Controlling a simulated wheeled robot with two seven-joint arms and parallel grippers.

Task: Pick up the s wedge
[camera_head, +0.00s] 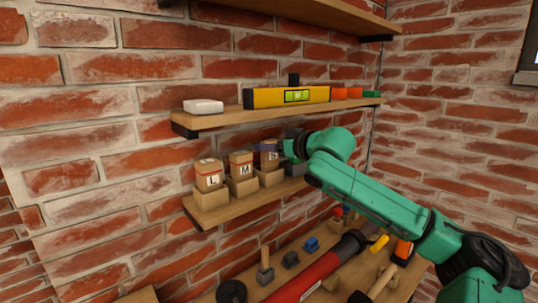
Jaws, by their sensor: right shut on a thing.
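The S wedge (269,161) is a tan block with a dark letter S near its top. It is at the right end of a row of lettered blocks on the middle wooden shelf, over a light wooden block (271,178). My right gripper (265,147) reaches in from the right and is shut on the S wedge near its top, partly covering it. I cannot tell whether the wedge touches the block below. My left gripper is not in view.
The L block (209,180) and M block (241,170) stand close to the left. Above, a shelf (225,118) holds a yellow level (288,97) and a white item (203,106). Below, a shelf holds a red tube (306,281) and several tools.

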